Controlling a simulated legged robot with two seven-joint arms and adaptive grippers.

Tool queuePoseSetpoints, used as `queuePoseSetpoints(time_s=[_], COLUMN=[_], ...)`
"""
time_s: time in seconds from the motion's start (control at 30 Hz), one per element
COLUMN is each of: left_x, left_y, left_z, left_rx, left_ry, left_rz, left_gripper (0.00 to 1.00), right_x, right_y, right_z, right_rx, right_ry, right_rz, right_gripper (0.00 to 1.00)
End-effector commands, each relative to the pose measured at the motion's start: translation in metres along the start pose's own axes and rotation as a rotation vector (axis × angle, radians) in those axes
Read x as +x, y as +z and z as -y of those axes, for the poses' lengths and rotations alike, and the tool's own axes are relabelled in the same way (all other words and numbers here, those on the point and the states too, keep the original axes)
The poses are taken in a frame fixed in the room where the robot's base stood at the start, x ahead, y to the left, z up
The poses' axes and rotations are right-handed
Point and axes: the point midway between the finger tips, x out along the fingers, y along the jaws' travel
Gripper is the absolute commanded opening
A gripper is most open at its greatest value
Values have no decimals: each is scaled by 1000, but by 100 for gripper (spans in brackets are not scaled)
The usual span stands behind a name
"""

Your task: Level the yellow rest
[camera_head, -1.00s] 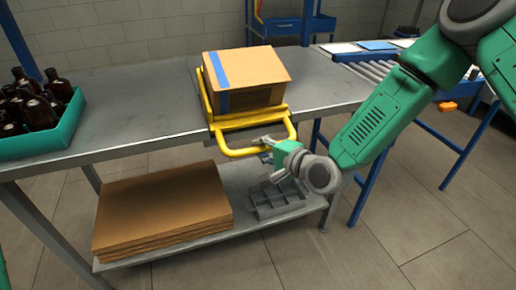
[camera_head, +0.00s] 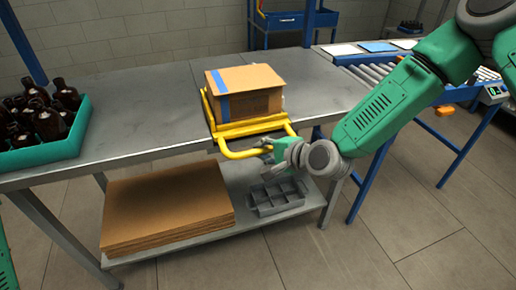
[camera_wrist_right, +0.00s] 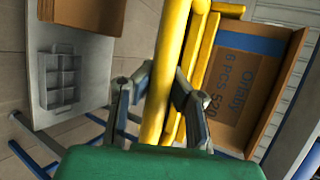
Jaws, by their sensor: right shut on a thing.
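The yellow rest (camera_head: 240,128) is a tubular frame at the bench's front edge, with a front handle bar reaching out past the edge. It looks close to level in the head view. A cardboard box (camera_head: 250,103) with blue tape sits on it. My right gripper (camera_head: 268,148) is shut on the right part of the front bar. In the right wrist view, the yellow bar (camera_wrist_right: 168,70) passes between the two fingers of the gripper (camera_wrist_right: 155,98), and the box (camera_wrist_right: 232,85) shows beyond it. My left gripper is out of view.
A teal crate (camera_head: 65,150) of amber bottles stands on the bench (camera_head: 140,130) at left. The lower shelf holds stacked cardboard (camera_head: 165,205) and a grey divided tray (camera_head: 278,197). A roller conveyor (camera_head: 375,72) is at right. The bench between crate and rest is clear.

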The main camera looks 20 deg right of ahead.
Motion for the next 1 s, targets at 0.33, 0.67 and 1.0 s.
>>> queuePoseSetpoints(time_s=[0.33,0.67,1.0], left_x=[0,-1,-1], left_y=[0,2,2], left_z=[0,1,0], left_rx=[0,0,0], left_ry=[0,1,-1], left_rz=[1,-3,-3], left_gripper=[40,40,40], right_x=[1,-21,-93], right_y=[-1,0,-5], right_z=[-2,0,-2], right_rx=[2,3,8], right_ry=[7,5,3], right_rz=[-4,-5,-4], right_gripper=[37,37,37])
